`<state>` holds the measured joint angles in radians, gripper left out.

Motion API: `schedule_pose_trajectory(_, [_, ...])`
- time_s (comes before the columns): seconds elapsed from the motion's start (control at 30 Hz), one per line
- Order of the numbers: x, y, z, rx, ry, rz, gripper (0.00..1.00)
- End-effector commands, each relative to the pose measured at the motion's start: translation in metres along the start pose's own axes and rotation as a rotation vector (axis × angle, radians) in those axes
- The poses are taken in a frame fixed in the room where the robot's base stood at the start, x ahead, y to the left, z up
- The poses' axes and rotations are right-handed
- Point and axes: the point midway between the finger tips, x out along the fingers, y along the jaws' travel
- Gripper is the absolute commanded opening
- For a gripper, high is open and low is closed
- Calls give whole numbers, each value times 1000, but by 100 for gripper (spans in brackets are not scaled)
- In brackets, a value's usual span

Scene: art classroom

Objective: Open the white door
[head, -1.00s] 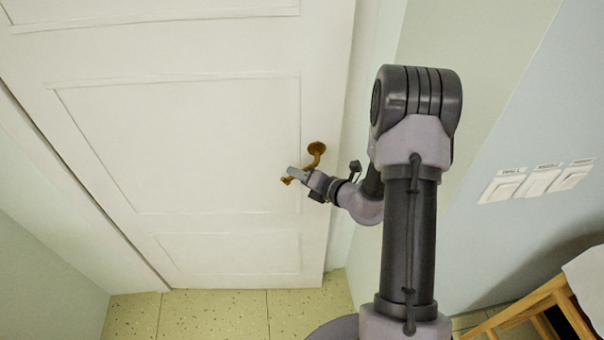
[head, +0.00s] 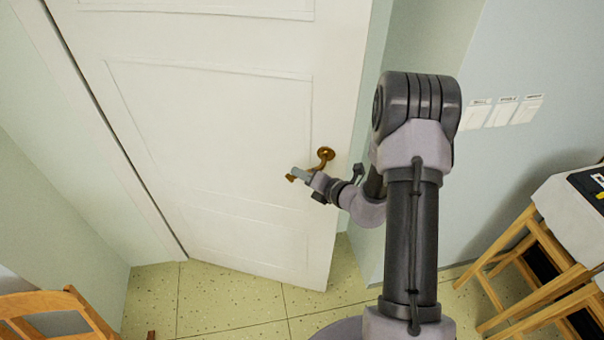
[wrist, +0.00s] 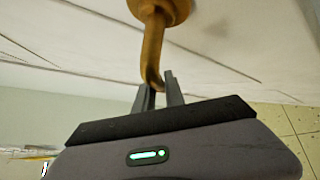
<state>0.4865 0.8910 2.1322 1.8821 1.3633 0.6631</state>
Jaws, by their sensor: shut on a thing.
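The white door (head: 215,140) with recessed panels fills the left and middle of the head view. It stands ajar, its right edge swung out toward me and its lower edge slanting over the floor. Its brass handle (head: 325,154) sits near the right edge, and in the wrist view the handle (wrist: 153,45) curves down between the fingers. My gripper (head: 302,175) is shut on the handle's lever; its two dark fingers also show in the wrist view (wrist: 159,86). The lever's end is partly hidden by the fingers and gripper body.
A wooden chair (head: 60,305) is at the lower left. Wooden stools (head: 510,245) and a white-topped table (head: 570,205) stand at the right. Speckled floor (head: 225,300) lies clear before the door.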

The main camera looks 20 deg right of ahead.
Motion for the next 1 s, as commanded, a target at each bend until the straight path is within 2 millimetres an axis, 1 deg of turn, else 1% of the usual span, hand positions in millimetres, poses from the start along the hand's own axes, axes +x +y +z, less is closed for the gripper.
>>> schedule_pose_trajectory(0.37, [0, -2, 0, 3, -2, -4, 0])
schedule_pose_trajectory(0.4, [0, -2, 0, 3, -2, -4, 22])
schedule_pose_trajectory(0.47, [0, -2, 0, 2, -2, -3, 34])
schedule_pose_trajectory(0.5, [0, -2, 0, 2, -2, -3, 36])
schedule_pose_trajectory(0.87, [-2, -1, 1, 1, -2, -2, 36])
schedule_pose_trajectory(0.97, [-14, -2, 2, 2, -3, -5, 36])
schedule_pose_trajectory(1.0, [-21, -1, 2, 3, -4, -4, 36])
